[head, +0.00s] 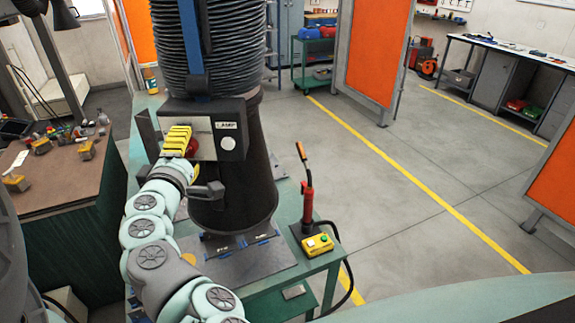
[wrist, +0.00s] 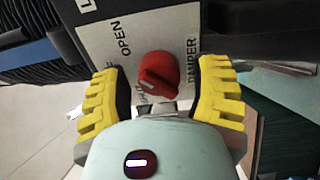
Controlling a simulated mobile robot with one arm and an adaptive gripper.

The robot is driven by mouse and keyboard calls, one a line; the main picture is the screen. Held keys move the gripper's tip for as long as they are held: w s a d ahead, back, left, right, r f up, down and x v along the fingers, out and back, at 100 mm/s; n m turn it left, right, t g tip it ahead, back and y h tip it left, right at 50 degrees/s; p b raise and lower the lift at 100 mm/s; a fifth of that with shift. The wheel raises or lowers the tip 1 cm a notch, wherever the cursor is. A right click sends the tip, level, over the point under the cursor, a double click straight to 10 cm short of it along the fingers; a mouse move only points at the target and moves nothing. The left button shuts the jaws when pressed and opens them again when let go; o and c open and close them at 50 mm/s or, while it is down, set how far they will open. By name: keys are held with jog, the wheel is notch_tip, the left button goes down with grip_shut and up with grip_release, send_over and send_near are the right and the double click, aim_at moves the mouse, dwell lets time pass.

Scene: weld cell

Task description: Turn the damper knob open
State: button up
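The red damper knob (wrist: 159,70) sits on a light panel plate (wrist: 107,42) marked "OPEN" and "DAMPER" in the wrist view. Another label beside the knob is partly hidden. A raised ridge crosses the knob; I cannot tell exactly which label it points at. My gripper (wrist: 161,80) is open, with its yellow fingers on either side of the knob and a visible gap to each. In the head view the knob (head: 193,147) shows just right of my gripper (head: 178,140), which hides part of it.
The dark control box (head: 230,143) also carries a round white button under a "LAMP" label. It is mounted on a black hood (head: 240,190) below a ribbed hose (head: 210,50). A red-handled torch (head: 307,195) and yellow button box (head: 317,245) stand on the green bench to the right.

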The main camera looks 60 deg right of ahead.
jog(key=shift+o, duration=0.6)
jog(key=shift+a, duration=0.1)
jog(key=v, duration=0.7)
jog(key=shift+s, duration=0.2)
jog(key=shift+w+a, duration=0.1)
